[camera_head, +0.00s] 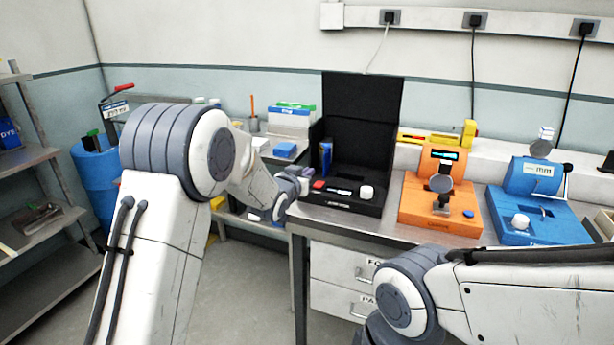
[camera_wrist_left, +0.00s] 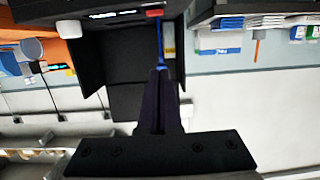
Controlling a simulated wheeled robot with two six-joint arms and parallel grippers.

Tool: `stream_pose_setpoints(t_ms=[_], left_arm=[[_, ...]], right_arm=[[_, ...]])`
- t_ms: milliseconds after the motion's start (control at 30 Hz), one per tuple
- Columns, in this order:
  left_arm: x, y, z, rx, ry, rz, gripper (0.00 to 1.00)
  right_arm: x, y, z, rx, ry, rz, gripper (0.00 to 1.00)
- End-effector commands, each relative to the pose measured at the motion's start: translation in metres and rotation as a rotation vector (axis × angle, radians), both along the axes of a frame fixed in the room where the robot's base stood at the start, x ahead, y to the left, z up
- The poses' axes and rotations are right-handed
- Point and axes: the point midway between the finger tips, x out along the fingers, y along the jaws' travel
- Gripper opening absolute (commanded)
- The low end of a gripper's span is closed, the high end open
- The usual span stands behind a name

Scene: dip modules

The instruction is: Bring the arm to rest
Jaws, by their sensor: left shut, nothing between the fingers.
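My left arm comes in from the left in the head view, and my left gripper (camera_head: 303,182) is at the left side of an open black case (camera_head: 362,100). In the left wrist view the fingers of my left gripper (camera_wrist_left: 160,76) are closed together with nothing between them. The case also shows in the left wrist view (camera_wrist_left: 104,55), turned upside down. A blue upright item (camera_head: 326,155) and a white knob (camera_head: 366,192) are in the case. My right arm crosses the lower right of the head view; its gripper is out of the picture.
An orange device (camera_head: 415,205) and a blue device (camera_head: 517,228) stand on the bench right of the case. A blue barrel (camera_head: 90,185) and a metal shelf (camera_head: 35,158) are at the left. Open floor (camera_head: 245,290) lies left of the bench.

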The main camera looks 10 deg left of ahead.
Motion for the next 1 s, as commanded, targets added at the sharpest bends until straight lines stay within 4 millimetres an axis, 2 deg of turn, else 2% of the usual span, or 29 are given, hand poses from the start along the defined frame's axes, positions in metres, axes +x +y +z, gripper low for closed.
stream_pose_setpoints(t_ms=[133,433,567,667,767,800,867,900,967,1000], left_arm=[[-0.007,0.002,0.002,0.000,0.000,0.000,0.00],[-0.007,0.002,0.003,0.000,0.001,0.000,0.00],[-0.019,-0.011,0.008,0.014,0.048,-0.012,0.00],[-0.053,-0.034,0.013,0.048,0.165,-0.035,0.00],[-0.114,-0.062,0.015,0.107,0.345,-0.078,0.00],[-0.144,-0.070,0.014,0.135,0.427,-0.098,0.00],[-0.190,-0.079,0.011,0.179,0.543,-0.129,0.00],[-0.221,-0.082,0.010,0.208,0.616,-0.153,0.00],[-0.267,-0.085,0.008,0.252,0.723,-0.190,0.00],[-0.298,-0.084,0.008,0.282,0.790,-0.214,0.00]], right_arm=[[0.000,0.000,-0.001,0.000,0.000,0.000,0.74],[0.000,0.000,-0.001,0.000,0.000,0.000,0.74],[0.000,0.000,0.005,0.000,0.000,0.000,0.74],[0.000,0.000,0.015,0.000,0.000,0.000,0.74],[0.000,0.000,0.028,0.000,0.000,0.000,0.74],[0.000,0.000,0.033,0.000,0.000,0.000,0.74],[0.000,0.000,0.039,0.000,0.000,0.000,0.74],[0.000,0.000,0.043,0.000,0.000,0.000,0.74],[0.000,0.000,0.049,0.000,0.000,0.000,0.74],[0.000,0.000,0.053,0.000,0.000,0.000,0.74]])
